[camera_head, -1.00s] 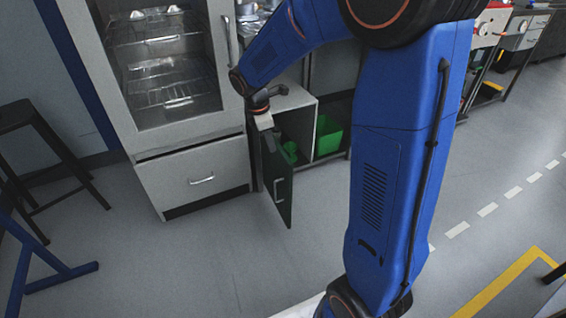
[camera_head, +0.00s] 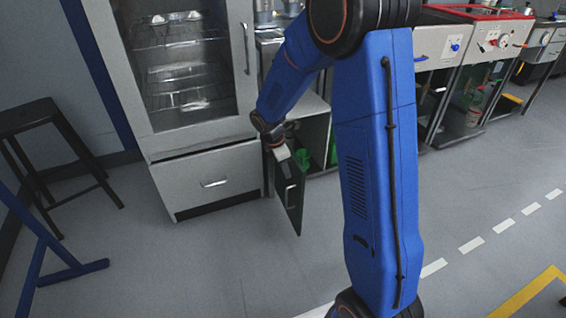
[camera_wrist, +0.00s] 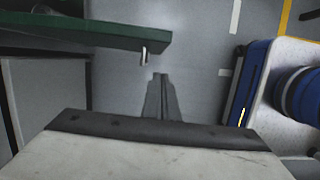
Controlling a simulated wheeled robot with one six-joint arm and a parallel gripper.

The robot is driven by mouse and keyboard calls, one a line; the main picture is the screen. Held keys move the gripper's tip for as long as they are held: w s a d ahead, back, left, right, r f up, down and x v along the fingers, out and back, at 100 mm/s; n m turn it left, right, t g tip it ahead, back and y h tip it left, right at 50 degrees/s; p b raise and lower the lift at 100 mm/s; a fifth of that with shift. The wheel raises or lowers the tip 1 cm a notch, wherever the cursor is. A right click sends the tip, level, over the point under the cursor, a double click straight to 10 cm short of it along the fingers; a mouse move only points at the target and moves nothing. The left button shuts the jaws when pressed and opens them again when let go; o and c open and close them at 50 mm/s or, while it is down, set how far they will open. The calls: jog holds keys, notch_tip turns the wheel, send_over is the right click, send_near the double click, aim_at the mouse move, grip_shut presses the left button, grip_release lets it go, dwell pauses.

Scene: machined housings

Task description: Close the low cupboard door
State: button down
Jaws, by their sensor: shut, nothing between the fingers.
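The low cupboard door (camera_head: 293,205) is dark green with a small metal handle (camera_head: 289,194). It stands open, swung out from the grey cupboard to the right of the glass-fronted cabinet. My gripper (camera_head: 287,171) is shut and empty, pointing down by the upper part of the door. In the wrist view, the shut fingertips (camera_wrist: 161,76) are just below and right of the handle (camera_wrist: 145,56), with a small gap in the picture. The door's top edge (camera_wrist: 90,35) runs across the upper left.
The glass-fronted cabinet with a lower drawer (camera_head: 208,183) stands left of the door. Green bins (camera_head: 303,157) show inside the cupboard. A black stool (camera_head: 40,118) and a blue frame (camera_head: 60,270) are at left. The floor before the door is clear.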

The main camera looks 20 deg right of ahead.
aim_at(296, 168)
jog(key=shift+d+f, duration=0.15)
jog(key=shift+d, duration=1.9)
